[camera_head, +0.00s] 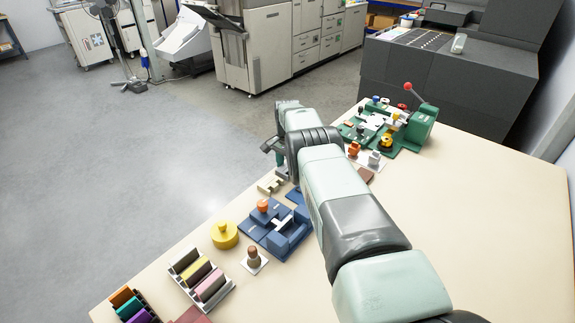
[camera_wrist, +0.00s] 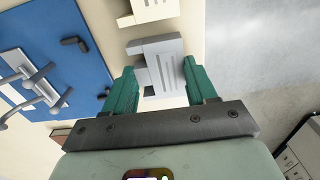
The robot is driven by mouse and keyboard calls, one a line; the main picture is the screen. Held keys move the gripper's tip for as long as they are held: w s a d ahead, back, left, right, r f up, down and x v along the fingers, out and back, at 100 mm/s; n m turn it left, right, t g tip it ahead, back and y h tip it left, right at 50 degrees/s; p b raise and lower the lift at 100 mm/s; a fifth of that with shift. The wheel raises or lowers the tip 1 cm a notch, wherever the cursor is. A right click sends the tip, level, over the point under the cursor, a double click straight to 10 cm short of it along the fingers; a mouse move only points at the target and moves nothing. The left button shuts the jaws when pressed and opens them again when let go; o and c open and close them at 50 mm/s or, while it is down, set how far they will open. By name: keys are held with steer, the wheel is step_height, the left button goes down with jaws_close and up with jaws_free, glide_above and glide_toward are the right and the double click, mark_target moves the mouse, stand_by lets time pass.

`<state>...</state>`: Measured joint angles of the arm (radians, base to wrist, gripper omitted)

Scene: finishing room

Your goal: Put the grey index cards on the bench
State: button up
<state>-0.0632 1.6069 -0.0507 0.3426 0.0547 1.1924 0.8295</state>
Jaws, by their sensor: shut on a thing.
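The grey index cards (camera_wrist: 160,52), a stepped grey block with several dark lines, sit between the two green fingers of my gripper (camera_wrist: 160,70) in the wrist view. My gripper is shut on them. In the head view, my gripper (camera_head: 274,147) is at the bench's far left edge, mostly hidden behind my wrist, and the grey cards cannot be made out there. The bench (camera_head: 490,215) is a pale cream table. How high the cards are above it cannot be told.
A similar cream piece (camera_head: 270,185) lies near the bench edge, close beyond the grey cards in the wrist view (camera_wrist: 152,10). A blue fixture (camera_head: 276,228) and a green fixture (camera_head: 410,130) stand nearby. The bench's right side is clear; floor (camera_wrist: 265,60) lies past its edge.

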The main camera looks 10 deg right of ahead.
steer(key=shift+f, duration=0.1)
steer(key=o, duration=1)
steer(key=shift+o, duration=0.2)
